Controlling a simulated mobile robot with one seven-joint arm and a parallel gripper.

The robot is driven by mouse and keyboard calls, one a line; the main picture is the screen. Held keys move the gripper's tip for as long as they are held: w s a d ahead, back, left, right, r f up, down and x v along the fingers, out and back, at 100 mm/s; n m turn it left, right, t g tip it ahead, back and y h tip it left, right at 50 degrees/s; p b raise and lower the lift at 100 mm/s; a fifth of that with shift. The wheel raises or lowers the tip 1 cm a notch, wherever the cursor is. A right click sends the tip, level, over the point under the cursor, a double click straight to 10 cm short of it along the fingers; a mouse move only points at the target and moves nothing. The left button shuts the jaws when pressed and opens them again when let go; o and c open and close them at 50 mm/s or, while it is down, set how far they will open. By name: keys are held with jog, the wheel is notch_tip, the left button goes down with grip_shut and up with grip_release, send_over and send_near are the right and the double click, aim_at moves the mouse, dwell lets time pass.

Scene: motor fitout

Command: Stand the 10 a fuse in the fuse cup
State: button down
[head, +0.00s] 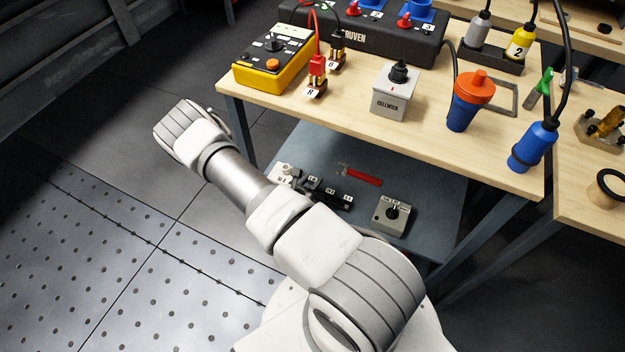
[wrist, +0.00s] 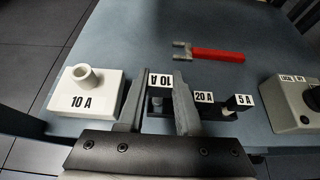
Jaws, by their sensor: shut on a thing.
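The 10 A fuse (wrist: 160,81) is a dark piece with a white label reading upside down in the wrist view. My gripper (wrist: 159,75) is shut on it, one finger on each side. The fuse's lower part is partly hidden, and I cannot tell whether it still sits in the rack. The fuse cup (wrist: 88,75), a white block marked 10 A with a short round socket on top, stands just left of my gripper. It also shows in the head view (head: 285,171), beside my arm.
The 20 A fuse (wrist: 203,97) and 5 A fuse (wrist: 241,101) stand right of my gripper. A red-handled tool (wrist: 215,55) lies behind. A grey switch box (head: 391,215) is on the right of the lower shelf (head: 425,180). The wooden tabletop (head: 350,125) hangs above.

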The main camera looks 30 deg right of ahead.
jog(key=shift+f+b, duration=1)
jog(key=shift+f, duration=0.45)
jog(key=c, duration=0.5)
grip_release()
jog(key=p+v, duration=0.4)
jog(key=v, duration=1.3)
jog(key=shift+a, duration=0.15)
jog(key=shift+r, duration=0.2)
